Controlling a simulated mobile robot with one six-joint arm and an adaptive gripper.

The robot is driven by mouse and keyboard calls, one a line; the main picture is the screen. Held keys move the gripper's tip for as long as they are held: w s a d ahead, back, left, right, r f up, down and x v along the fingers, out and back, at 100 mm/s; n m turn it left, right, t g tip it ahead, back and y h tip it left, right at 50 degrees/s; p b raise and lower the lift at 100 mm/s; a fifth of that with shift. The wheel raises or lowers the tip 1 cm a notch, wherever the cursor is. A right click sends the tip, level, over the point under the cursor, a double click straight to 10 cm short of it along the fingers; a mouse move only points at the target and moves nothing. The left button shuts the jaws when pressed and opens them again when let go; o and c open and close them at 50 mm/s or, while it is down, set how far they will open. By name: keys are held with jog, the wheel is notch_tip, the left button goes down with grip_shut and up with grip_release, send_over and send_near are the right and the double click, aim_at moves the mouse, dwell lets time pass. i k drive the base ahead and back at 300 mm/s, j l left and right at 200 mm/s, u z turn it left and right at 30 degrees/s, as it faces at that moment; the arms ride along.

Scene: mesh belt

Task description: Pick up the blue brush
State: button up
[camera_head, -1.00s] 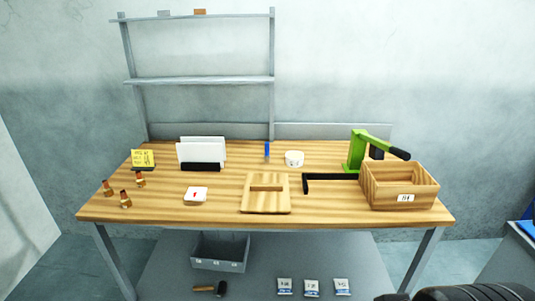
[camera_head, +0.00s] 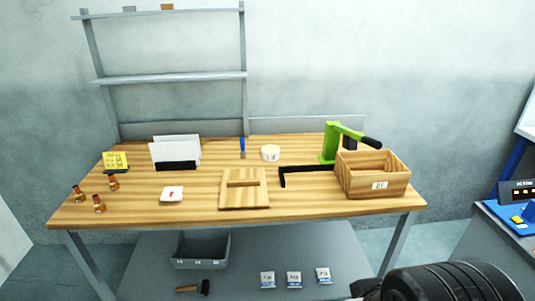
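The blue brush (camera_head: 242,146) is small and thin. It is near the back edge of the wooden workbench (camera_head: 330,205), left of a white round tub (camera_head: 270,153). Its blue part points up and away from me, and its lower end is too small to make out. A dark ribbed part of my arm shows at the bottom right, well in front of the bench. My gripper's fingers are not in view.
A wooden board (camera_head: 244,200) with a raised handle lies in front of the brush. A green lever press (camera_head: 331,143) and a wooden box (camera_head: 392,185) stand to the right. A white file holder (camera_head: 170,150) stands left. A grey bin (camera_head: 201,264) is below.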

aim_at(242, 152)
jog(key=i+j, duration=0.2)
jog(key=i, duration=0.25)
jog(key=i+j, duration=0.2)
jog(key=i, duration=0.2)
jog(key=i+j, duration=0.2)
jog(key=i, duration=0.25)
jog(key=i+j, duration=0.2)
jog(key=i, duration=0.2)
